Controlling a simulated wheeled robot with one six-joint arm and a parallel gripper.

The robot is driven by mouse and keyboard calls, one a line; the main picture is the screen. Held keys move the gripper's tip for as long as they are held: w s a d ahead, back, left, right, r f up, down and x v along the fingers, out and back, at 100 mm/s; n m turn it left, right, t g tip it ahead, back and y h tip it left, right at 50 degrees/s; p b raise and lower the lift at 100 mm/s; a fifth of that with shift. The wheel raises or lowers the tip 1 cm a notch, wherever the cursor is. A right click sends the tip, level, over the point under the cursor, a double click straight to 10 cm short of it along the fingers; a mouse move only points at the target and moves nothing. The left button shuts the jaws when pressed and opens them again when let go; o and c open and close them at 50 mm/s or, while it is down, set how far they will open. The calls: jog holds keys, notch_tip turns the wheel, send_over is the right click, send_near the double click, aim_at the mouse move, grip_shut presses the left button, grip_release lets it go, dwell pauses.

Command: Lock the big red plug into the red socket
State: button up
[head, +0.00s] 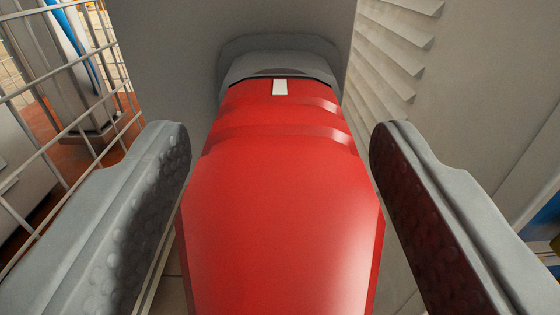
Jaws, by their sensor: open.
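The big red plug (280,215) fills the middle of the head view, its body running from the near edge up to a grey collar (278,66) on a grey panel. A small white mark (280,87) sits on top at its far end. My gripper (280,145) is open, with one grey padded finger on each side of the plug. Gaps show between the fingers and the plug toward the far end. The red socket cannot be told apart from the plug here, and the plug's underside is hidden.
The grey panel (170,60) stands behind the collar. A louvred grey wall (395,50) is close on the right. A wire mesh fence (60,120) is on the left, with a reddish floor (75,155) beyond it.

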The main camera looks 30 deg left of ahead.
grip_shut()
dwell(0.3)
jog(key=shift+s+d, duration=0.15)
jog(key=shift+v, duration=2.5)
jog(key=shift+s+d, duration=0.15)
jog(key=shift+s, duration=0.1)
